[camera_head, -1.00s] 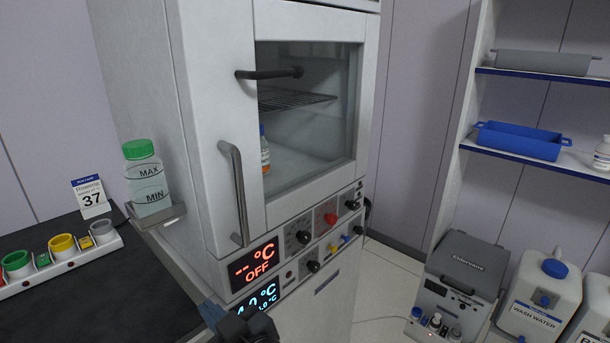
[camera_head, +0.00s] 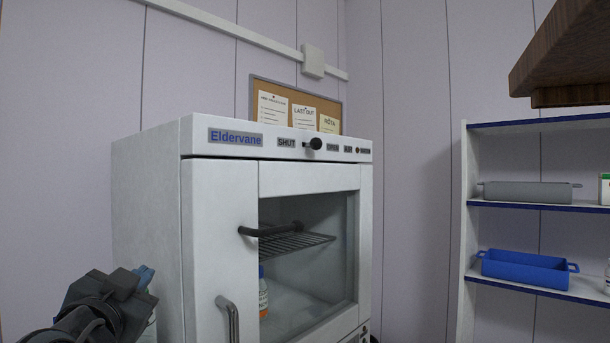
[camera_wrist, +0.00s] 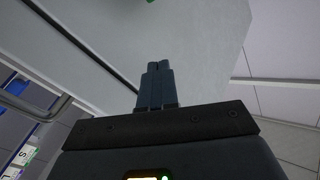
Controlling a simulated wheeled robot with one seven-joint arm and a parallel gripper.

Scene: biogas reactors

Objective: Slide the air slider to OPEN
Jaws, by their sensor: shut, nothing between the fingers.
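The air slider (camera_head: 315,143) is a black knob on the top front panel of the white Eldervane cabinet (camera_head: 150,190). It stands between the SHUT label (camera_head: 287,142) on its left and the OPEN label (camera_head: 333,148) on its right, just right of SHUT. My gripper (camera_head: 145,274) is at the lower left in the head view, beside the cabinet's left side and well below the slider. In the wrist view my gripper (camera_wrist: 158,68) has its fingers together and empty, with a pale surface behind them. The slider cannot be made out in the wrist view.
A wooden shelf (camera_head: 565,60) juts in at upper right. A rack holds a grey tray (camera_head: 528,192) and a blue tray (camera_head: 525,267). Space before the upper panel looks clear.

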